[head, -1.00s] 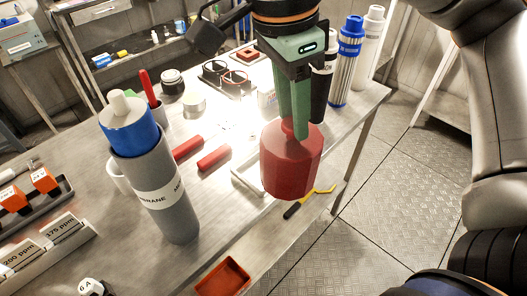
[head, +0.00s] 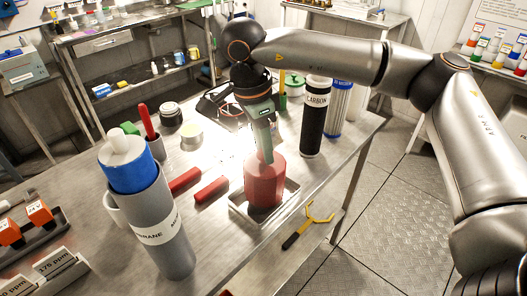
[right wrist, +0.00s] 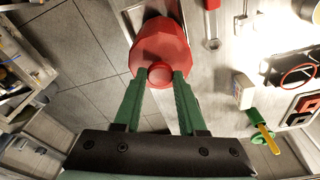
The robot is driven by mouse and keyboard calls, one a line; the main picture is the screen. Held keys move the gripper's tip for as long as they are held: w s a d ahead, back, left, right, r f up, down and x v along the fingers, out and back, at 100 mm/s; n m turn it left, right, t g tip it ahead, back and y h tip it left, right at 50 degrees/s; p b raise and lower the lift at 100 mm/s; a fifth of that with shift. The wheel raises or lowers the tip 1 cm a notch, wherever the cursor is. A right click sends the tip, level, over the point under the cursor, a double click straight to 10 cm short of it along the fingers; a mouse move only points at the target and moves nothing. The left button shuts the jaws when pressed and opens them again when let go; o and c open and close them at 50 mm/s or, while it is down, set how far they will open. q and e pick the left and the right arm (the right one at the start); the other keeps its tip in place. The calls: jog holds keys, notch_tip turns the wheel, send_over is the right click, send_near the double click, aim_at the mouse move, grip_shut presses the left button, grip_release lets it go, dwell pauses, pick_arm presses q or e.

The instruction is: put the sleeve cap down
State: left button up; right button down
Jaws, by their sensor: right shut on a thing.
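The red sleeve cap (head: 264,182) is upright in the head view, with its lower edge inside the outline of a shallow metal tray (head: 237,211) near the table's edge. I cannot tell whether it touches the tray floor. My right gripper (head: 267,157) comes down from above and is shut on the cap's top knob. In the right wrist view, the green fingers (right wrist: 160,76) close on both sides of the round knob, and the faceted cap (right wrist: 160,43) lies beyond. My left gripper is out of view.
A grey membrane sleeve (head: 165,245) with a blue top stands at left on the table. Red-handled tools (head: 209,190) lie left of the tray. A black carbon cylinder (head: 315,120) stands behind right. A yellow-forked tool (head: 318,213) lies on a lower shelf.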

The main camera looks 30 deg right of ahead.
jog(key=shift+f, duration=1.05)
jog(key=shift+c, duration=2.4)
grip_release()
jog(key=shift+f, duration=0.1)
notch_tip(320, 180, up, 12)
jog(key=a, duration=0.1)
jog(key=shift+a, duration=0.4)
